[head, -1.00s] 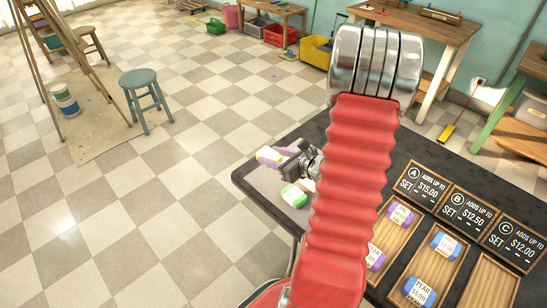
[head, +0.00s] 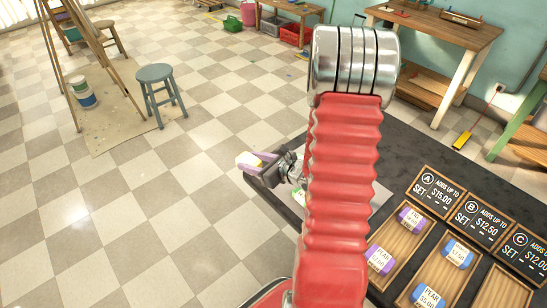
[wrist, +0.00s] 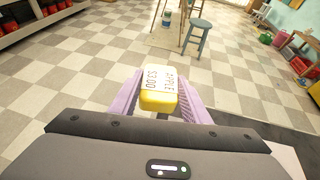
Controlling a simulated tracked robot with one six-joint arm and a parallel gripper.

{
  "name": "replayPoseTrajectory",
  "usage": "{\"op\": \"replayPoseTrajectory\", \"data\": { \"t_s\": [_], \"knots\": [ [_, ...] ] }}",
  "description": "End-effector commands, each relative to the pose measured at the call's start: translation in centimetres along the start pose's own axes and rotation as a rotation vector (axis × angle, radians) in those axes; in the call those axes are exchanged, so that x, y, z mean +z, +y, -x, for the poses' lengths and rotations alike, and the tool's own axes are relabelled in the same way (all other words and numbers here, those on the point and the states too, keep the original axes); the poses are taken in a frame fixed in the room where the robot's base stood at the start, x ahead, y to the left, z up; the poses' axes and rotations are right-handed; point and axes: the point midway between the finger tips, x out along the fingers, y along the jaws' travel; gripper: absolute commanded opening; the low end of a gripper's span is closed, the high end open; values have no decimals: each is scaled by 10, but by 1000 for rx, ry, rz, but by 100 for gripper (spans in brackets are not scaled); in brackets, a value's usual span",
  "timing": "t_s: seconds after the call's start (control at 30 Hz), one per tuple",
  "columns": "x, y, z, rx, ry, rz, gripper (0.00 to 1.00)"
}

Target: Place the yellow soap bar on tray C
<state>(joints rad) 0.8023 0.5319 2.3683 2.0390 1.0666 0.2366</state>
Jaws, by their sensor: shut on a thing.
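The yellow soap bar (wrist: 158,98) sits between the two purple fingers of my gripper (wrist: 155,92) in the wrist view. Its white label reads "APPLE $3.00". In the head view my gripper (head: 259,166) is shut on the yellow bar (head: 247,159), beyond the left edge of the dark table and raised above the floor. Tray C (head: 503,290) is a wooden tray at the lower right, under the sign marked C (head: 526,250). Its visible part is empty, and the frame edge cuts it off.
Tray A (head: 402,246) holds two purple bars and tray B (head: 445,272) holds two blue bars. A green bar (head: 299,195) lies on the grey mat, partly hidden by my arm. Signs stand behind the trays.

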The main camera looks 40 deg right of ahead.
Motion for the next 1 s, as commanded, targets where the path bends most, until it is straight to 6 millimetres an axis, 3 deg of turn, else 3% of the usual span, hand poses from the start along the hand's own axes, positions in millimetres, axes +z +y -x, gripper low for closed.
{"op": "replayPoseTrajectory", "data": {
  "t_s": [0.3,0.7,0.83,1.0],
  "knots": [
    [9,78,-44,112,-1,43,18],
    [10,178,-78,241,6,99,18],
    [9,199,-83,267,9,112,18],
    [8,210,-85,279,9,119,18]
  ]
}}
